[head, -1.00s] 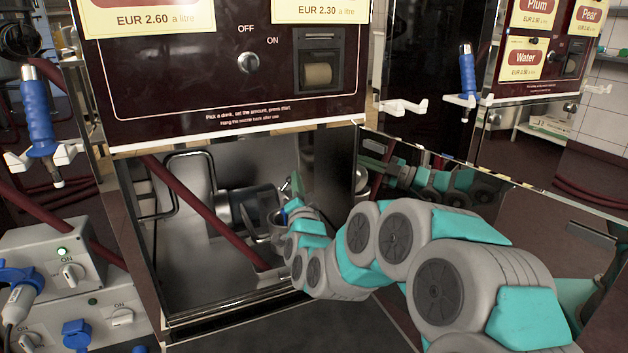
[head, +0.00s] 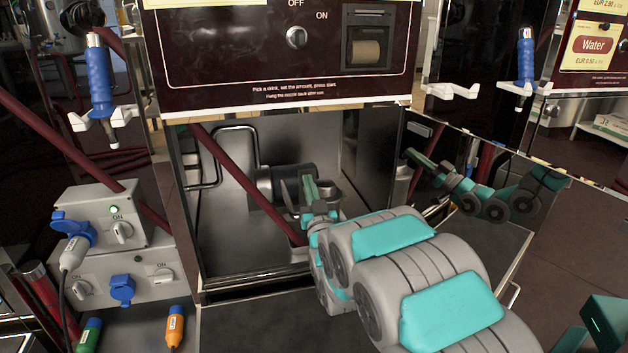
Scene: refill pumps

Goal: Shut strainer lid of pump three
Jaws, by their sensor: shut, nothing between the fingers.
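The pump (head: 268,180), a grey metal cylinder, sits inside the open lower bay of the dispenser. A thin dark plate (head: 289,193), possibly the strainer lid, stands steeply at its right end; I cannot tell how far open it is. My gripper (head: 309,187), with green fingers, is in the bay just right of this plate, shut and empty. Whether it touches the plate is not clear. My gripper and wrist hide the strainer's body and rim. No pump number is readable.
A dark red hose (head: 240,178) slants across the bay to its floor. The bay's mirror-like door (head: 545,225) is open at the right and reflects my arm. A switch box (head: 95,225) with blue plugs stands left. Orange (head: 175,326) and green (head: 89,335) capped items are at lower left.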

